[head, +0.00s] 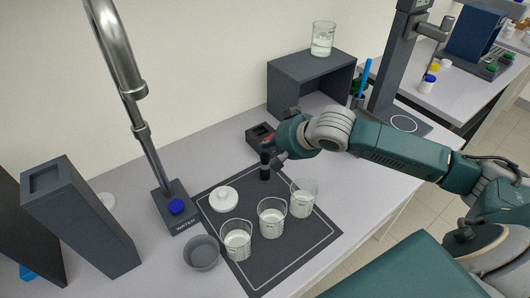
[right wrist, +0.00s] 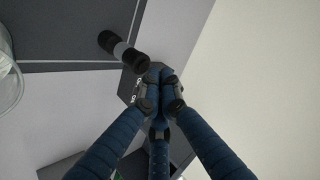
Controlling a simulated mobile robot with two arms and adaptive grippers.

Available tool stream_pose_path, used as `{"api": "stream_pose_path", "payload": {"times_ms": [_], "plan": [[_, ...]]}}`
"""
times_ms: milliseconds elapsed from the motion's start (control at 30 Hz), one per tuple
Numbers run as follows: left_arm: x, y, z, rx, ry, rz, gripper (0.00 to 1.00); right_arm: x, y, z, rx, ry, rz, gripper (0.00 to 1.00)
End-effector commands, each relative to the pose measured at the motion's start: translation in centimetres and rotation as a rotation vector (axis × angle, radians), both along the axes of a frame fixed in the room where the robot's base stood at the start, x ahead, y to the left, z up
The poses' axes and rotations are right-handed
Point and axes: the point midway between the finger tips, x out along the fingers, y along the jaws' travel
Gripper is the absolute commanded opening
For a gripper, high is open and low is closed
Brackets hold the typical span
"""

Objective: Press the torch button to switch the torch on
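The torch (head: 265,167) is a small black cylinder standing at the far edge of the dark mat. In the right wrist view the torch (right wrist: 106,40) has a grey band around its middle and lies up and left of my fingertips. I cannot make out its button. My right gripper (head: 279,157) is close beside the torch in the head view. In the right wrist view its blue fingers (right wrist: 158,73) are together at the tips, with nothing seen between them. They appear apart from the torch. My left gripper is not in view.
A small dark box (head: 256,132) stands just behind the torch. Glass beakers (head: 271,222), a white lidded dish (head: 223,199) and a grey bowl (head: 201,253) are on or beside the mat (head: 289,253). The water tap (head: 155,165) stands left; a dark shelf (head: 298,82) stands behind.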

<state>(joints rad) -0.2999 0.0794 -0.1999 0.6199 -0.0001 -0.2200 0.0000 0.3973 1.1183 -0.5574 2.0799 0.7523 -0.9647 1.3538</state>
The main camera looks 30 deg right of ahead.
Motion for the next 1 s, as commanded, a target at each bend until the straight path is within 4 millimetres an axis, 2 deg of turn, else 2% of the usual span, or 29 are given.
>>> {"api": "stream_pose_path", "payload": {"times_ms": [1000], "plan": [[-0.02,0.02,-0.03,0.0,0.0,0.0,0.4,-0.03,-0.02,-0.94,0.0,0.001,0.0,0.0]]}}
